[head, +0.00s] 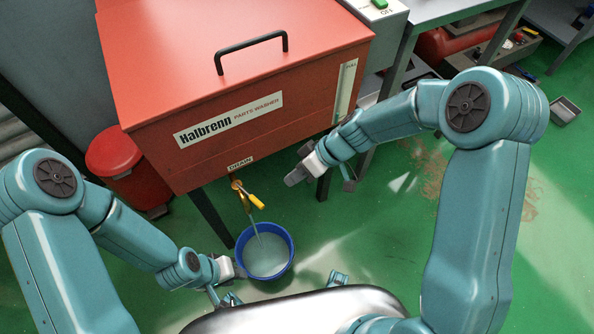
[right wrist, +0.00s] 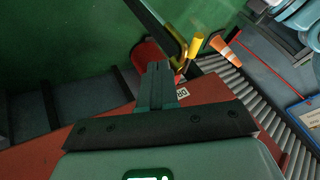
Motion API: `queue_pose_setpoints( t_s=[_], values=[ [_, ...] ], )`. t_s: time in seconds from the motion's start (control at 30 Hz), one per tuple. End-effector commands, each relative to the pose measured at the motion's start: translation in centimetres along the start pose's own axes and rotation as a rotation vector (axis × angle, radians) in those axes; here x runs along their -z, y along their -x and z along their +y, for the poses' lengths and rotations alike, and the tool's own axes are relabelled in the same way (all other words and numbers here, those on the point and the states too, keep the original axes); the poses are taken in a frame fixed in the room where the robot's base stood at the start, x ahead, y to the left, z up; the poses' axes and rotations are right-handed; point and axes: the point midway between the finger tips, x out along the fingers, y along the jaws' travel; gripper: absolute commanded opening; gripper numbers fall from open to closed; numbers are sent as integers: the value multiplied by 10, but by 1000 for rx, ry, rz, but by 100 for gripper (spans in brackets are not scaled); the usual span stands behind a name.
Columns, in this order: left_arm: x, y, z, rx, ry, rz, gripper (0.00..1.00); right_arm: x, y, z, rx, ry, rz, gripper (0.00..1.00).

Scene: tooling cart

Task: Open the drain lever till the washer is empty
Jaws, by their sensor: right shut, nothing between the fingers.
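The red parts washer (head: 270,75) has a pale level strip (head: 345,90) on its front right; I cannot read its level. Under the DRAIN label (head: 240,163) is a brass drain valve (head: 237,185) with a yellow lever (head: 256,201) slanting down to the right. A thin grey stream runs from the spout into the blue bucket (head: 281,268), which holds grey liquid. My right gripper (head: 294,177) is shut and empty, right of and apart from the lever. The right wrist view shows its closed fingers (right wrist: 157,85) and the yellow lever (right wrist: 195,45) beyond. My left gripper (head: 222,296) is left of the bucket, its fingers unclear.
A red bin (head: 115,160) stands left of the washer. A bench (head: 440,10) stands at the upper right, with a small grey tray (head: 565,110) on the floor. The right wrist view shows an orange cone (right wrist: 224,47) and a roller conveyor (right wrist: 245,95). Green floor right of the bucket is clear.

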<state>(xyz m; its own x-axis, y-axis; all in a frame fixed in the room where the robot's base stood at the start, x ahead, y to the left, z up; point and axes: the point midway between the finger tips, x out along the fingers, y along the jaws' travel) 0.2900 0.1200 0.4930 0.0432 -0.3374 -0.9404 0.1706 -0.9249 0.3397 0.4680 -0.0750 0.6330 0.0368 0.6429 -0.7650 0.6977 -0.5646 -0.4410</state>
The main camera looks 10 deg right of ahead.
Motion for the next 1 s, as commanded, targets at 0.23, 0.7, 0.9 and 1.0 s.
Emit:
queue_pose_setpoints(
  t_s=[0.23,0.7,0.9,1.0],
  values=[
    [0,-10,-4,0,0,0,33,0,-56,2,1,1,-2,0],
    [0,-11,-4,0,0,0,33,6,-67,-35,-2,1,1,0],
    [0,-10,-4,0,0,0,33,6,-67,-35,-2,1,1,0],
    [0,-13,-5,0,0,0,33,6,-69,-35,-3,0,2,0]
  ],
)
